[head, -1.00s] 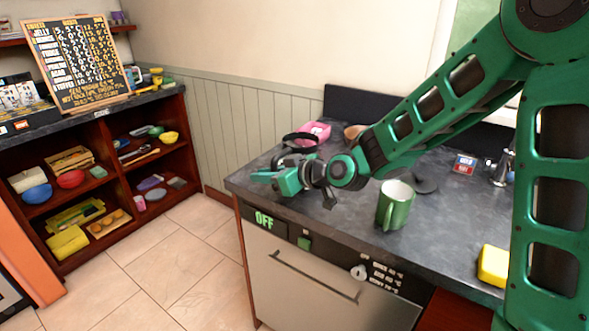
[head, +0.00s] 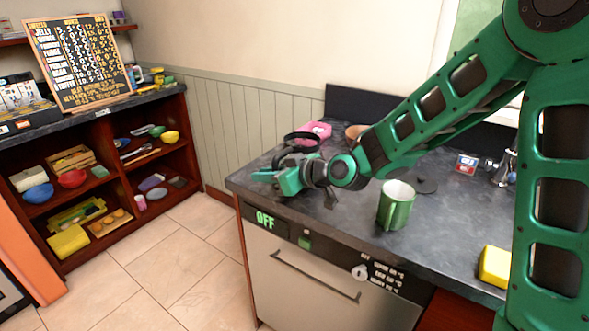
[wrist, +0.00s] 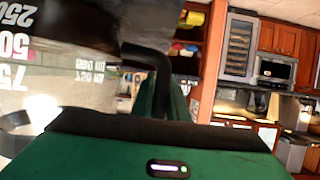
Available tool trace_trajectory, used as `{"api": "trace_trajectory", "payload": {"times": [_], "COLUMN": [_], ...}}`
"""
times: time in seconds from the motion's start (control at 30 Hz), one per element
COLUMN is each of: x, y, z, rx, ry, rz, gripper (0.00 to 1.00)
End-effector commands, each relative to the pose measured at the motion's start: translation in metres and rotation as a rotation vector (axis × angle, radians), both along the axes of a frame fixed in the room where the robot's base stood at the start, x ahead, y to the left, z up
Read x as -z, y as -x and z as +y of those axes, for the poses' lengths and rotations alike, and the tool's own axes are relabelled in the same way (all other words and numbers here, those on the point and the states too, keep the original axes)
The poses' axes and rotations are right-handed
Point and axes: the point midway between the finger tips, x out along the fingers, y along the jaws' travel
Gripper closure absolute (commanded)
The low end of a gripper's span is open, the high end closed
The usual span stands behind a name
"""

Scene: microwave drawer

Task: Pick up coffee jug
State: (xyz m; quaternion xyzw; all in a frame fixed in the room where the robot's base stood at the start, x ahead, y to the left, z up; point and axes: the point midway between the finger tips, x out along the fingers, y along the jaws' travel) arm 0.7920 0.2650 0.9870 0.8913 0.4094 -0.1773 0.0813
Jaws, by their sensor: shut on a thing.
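The coffee jug is a clear glass vessel with a black band and a black handle. In the head view its black band (head: 302,136) shows behind my gripper (head: 268,176), at the counter's far left end. The glass is hard to see there. In the wrist view the jug (wrist: 45,65) fills the upper left, with white measuring marks, and its black handle (wrist: 148,56) runs down between my gripper's fingers (wrist: 163,92). My gripper is shut on the handle. I cannot tell whether the jug's base touches the counter.
On the dark counter (head: 330,225) stand a green mug (head: 395,207), a pink container (head: 318,130), a brown bowl (head: 355,131) and a yellow block (head: 494,266). A tap (head: 503,170) is at the right. A shelf unit (head: 115,178) stands at the left, with open floor between.

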Motion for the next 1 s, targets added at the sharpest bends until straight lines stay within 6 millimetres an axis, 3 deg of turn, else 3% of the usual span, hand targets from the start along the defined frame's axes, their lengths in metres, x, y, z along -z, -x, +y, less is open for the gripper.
{"api": "trace_trajectory", "payload": {"times": [0.27,0.57,1.0], "x": [-0.006,-0.043,-0.088], "y": [0.000,0.000,0.057], "z": [0.001,0.001,0.054], "rx": [-0.001,-0.001,-0.005], "ry": [-0.001,-0.001,-0.001], "rz": [-0.005,-0.008,-0.007], "gripper": [1.00,1.00,1.00]}}
